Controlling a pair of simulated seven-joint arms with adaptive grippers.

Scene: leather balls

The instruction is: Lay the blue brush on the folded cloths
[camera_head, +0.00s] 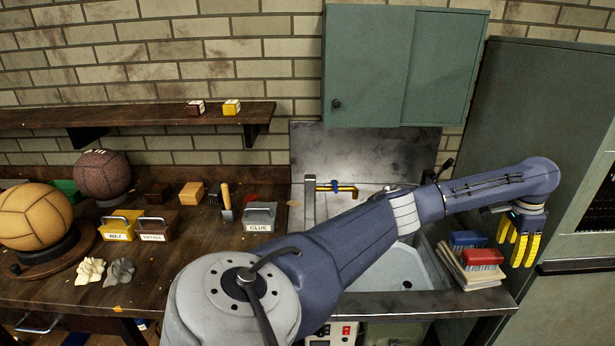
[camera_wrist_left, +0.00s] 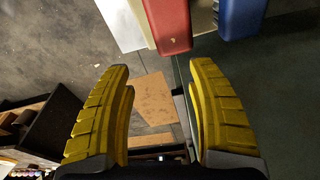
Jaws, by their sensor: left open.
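The blue brush (camera_head: 468,239) lies at the back of the stack of folded cloths (camera_head: 456,268), by the sink's right edge. It seems to rest on them, but its underside is hidden. A red brush (camera_head: 482,258) lies on the cloths just in front of it. My left gripper (camera_head: 522,250) hangs to the right of both brushes, apart from them, yellow fingers pointing down. In the left wrist view its fingers (camera_wrist_left: 163,110) are spread and empty, with the red brush (camera_wrist_left: 172,25) and blue brush (camera_wrist_left: 241,16) at the top edge. My right gripper is not seen.
The metal sink (camera_head: 385,272) lies under my left arm. A green cabinet (camera_head: 545,110) stands close behind my gripper. The wooden bench at left carries leather balls (camera_head: 35,216), labelled boxes (camera_head: 120,225) and a glue box (camera_head: 259,217). A shelf (camera_head: 130,116) hangs above.

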